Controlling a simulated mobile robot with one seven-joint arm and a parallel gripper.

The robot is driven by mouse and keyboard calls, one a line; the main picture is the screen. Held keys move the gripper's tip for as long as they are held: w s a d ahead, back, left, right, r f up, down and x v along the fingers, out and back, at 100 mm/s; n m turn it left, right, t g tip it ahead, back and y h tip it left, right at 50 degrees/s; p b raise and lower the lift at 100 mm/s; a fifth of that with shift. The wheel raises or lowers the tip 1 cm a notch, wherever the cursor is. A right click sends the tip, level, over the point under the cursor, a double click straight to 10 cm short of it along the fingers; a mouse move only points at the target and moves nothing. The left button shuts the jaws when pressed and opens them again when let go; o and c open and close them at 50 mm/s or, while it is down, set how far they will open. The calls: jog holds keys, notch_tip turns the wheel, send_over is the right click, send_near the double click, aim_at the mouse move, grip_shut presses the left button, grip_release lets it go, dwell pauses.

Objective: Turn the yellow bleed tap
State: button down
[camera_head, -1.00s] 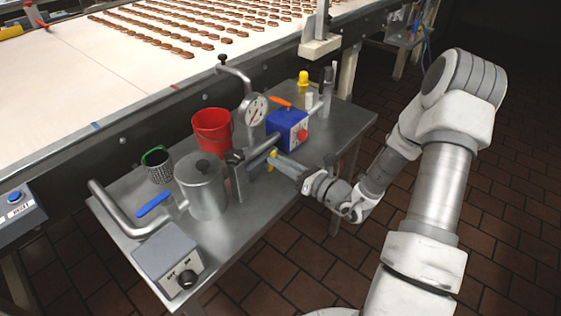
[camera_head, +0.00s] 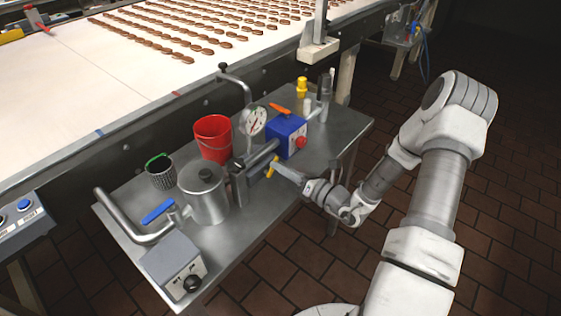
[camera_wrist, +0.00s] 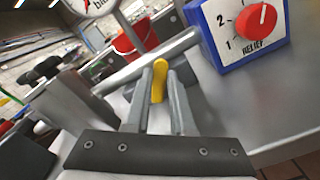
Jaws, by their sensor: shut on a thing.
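The yellow bleed tap (camera_head: 271,170) is a small lever on the front side of the metal pipework on the steel table, left of the blue relief box (camera_head: 284,140). In the wrist view the tap (camera_wrist: 158,82) stands between my two fingers, its rounded end pointing up in the picture. My gripper (camera_head: 278,166) reaches in from the right and is shut on the tap. In the wrist view my gripper (camera_wrist: 161,75) has a finger on each side of the lever. The tap's base is hidden.
A round gauge (camera_head: 253,121), a red bucket (camera_head: 212,139) and a metal pot (camera_head: 203,197) stand close by. The box's red relief knob (camera_wrist: 256,19) is just right of my fingers. A grey switch box (camera_head: 173,263) sits at the near left. The table's right front is bare.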

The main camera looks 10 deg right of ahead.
jog(key=m+p, duration=0.2)
jog(key=m, duration=0.1)
jog(key=m+p, duration=0.1)
jog(key=shift+w+d+f+m, duration=0.3)
jog(key=shift+d+f+m, duration=0.05)
jog(key=shift+d+m, duration=0.05)
jog(key=shift+w+d+f+m+p, duration=0.1)
jog(key=shift+f+m+p, duration=0.2)
jog(key=shift+m, duration=0.45)
jog(key=shift+s+d+f+m+p, duration=0.1)
jog(key=shift+f+m+p, duration=0.2)
jog(key=shift+m, duration=0.5)
jog(key=shift+w+f+m+p, duration=0.1)
jog(key=shift+f+m+p, duration=0.2)
jog(key=shift+m, duration=0.45)
jog(key=shift+r, duration=0.1)
jog(key=c, duration=0.8)
grip_release()
jog(key=shift+o, duration=0.2)
